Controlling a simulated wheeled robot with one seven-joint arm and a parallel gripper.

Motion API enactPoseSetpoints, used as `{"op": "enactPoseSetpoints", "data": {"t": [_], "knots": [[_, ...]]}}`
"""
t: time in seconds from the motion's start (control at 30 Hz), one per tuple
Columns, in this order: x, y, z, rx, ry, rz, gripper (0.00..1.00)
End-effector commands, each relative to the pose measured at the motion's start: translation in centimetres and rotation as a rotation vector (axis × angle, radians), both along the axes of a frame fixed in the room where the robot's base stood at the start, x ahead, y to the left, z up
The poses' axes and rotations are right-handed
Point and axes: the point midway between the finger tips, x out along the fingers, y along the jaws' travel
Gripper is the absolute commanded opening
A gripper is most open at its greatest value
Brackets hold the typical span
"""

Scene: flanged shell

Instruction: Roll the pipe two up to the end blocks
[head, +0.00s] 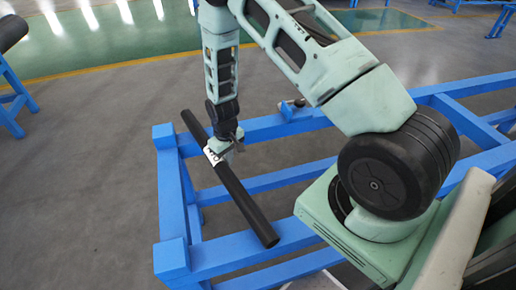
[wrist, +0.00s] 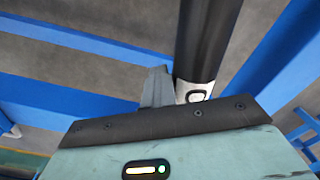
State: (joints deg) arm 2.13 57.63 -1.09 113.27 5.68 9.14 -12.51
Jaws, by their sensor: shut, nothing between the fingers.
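The pipe (head: 243,198) is a long black tube with a white band (head: 211,156) near its middle. It lies askew across the blue rack's two long rails, its far end closer to the left side than its near end. Blue end blocks stand at the rack's far left corner (head: 164,136) and near left corner (head: 172,257); the pipe appears apart from both. My gripper (head: 224,146) is shut and empty, at the pipe's right side by the band. In the wrist view the grey fingers (wrist: 157,88) are beside the pipe (wrist: 207,38); contact is unclear.
The blue rack has a far rail (head: 266,127), a near rail (head: 235,252) and a middle bar (head: 275,181). A small dark fitting (head: 292,104) is near the far rail. Another blue stand (head: 14,98) bears a dark cylinder (head: 10,33) at left. Grey floor between is clear.

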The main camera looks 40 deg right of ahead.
Motion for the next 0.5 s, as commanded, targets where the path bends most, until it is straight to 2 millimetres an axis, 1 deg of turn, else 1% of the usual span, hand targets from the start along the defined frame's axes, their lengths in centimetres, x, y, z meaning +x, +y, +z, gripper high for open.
{"op": "enactPoseSetpoints", "data": {"t": [0.1,0.5], "knots": [[0.3,0.8,-0.1,0.002,0.001,0.003,0.00],[1.3,2.9,-0.1,0.002,0.000,0.003,0.00]]}}
